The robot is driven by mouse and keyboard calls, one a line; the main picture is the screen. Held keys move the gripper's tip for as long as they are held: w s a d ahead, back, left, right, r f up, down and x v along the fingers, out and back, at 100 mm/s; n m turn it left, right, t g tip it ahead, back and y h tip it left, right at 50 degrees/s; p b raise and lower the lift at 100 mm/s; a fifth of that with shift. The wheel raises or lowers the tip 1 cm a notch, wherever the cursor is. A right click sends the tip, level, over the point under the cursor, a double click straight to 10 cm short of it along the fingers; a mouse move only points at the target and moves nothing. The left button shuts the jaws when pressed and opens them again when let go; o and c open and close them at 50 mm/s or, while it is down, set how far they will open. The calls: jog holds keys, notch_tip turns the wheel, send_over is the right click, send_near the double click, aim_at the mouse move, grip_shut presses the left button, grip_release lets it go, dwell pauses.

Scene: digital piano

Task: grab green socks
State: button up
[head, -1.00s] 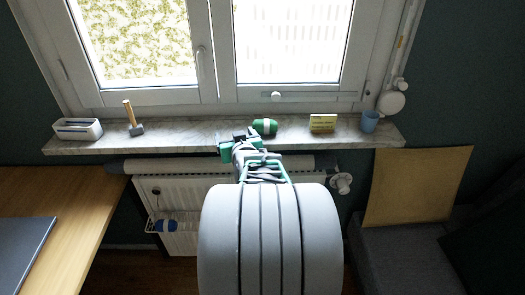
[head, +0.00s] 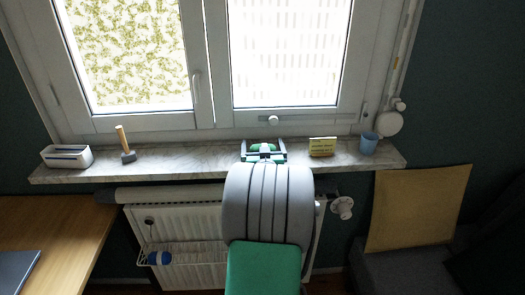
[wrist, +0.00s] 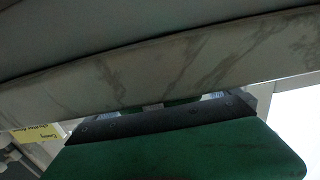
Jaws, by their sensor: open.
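The green socks (head: 262,147) are a small rolled green bundle on the marble window sill, partly hidden by my gripper in the head view. My gripper (head: 264,152) is open at the sill, its two fingers apart to the left and right of the socks. In the wrist view, the dark and green body of my gripper fills the lower part. It hides most of what lies beyond, and I cannot tell from there whether the fingers touch the socks.
The marble sill (head: 195,159) also holds a white box (head: 67,157), a mallet (head: 126,146), a yellow sign (head: 322,147) and a blue cup (head: 368,143). The window (head: 270,121) stands close behind. A radiator (head: 185,222) is below, and a wooden desk (head: 60,220) is at left.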

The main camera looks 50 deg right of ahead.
jog(key=c, duration=1.4)
jog(key=shift+o, duration=0.2)
jog(key=shift+r, duration=0.1)
